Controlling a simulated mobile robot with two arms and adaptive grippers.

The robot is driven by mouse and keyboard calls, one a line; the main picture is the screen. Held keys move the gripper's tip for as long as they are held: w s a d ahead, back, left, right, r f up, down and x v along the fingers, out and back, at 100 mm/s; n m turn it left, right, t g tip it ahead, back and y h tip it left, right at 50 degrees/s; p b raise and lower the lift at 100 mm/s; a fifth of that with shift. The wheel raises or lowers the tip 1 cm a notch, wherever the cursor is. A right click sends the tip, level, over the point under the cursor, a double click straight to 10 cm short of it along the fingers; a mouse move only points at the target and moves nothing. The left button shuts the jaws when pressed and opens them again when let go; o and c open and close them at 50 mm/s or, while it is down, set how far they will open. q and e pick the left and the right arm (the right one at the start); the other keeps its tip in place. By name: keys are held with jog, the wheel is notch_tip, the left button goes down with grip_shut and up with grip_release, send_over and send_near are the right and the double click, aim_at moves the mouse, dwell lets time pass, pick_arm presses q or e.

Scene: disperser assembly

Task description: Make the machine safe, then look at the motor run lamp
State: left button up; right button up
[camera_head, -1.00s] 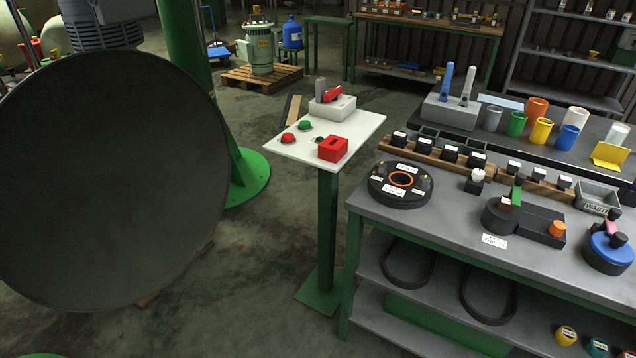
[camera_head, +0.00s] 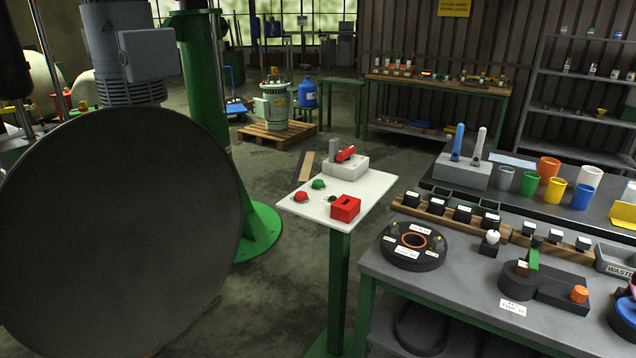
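A white control panel (camera_head: 311,209) tops a green post in the middle of the view. On it are a red button (camera_head: 301,197), a green button (camera_head: 318,184) and a small dark knob or lamp (camera_head: 332,199), too small to tell which. A red box (camera_head: 345,208) with a dark slot sits at its front. A grey box (camera_head: 345,167) with a red lever (camera_head: 346,154) stands at its back. A grey motor (camera_head: 125,60) with a side box is at the upper left. No lit lamp can be made out. Neither of my grippers is in view.
A large dark disc (camera_head: 120,235) fills the lower left in front of a green column (camera_head: 206,90). A grey workbench (camera_head: 450,290) with parts stands at the right, with coloured cups behind. A pallet (camera_head: 270,137) with a green machine is farther back. Floor between is clear.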

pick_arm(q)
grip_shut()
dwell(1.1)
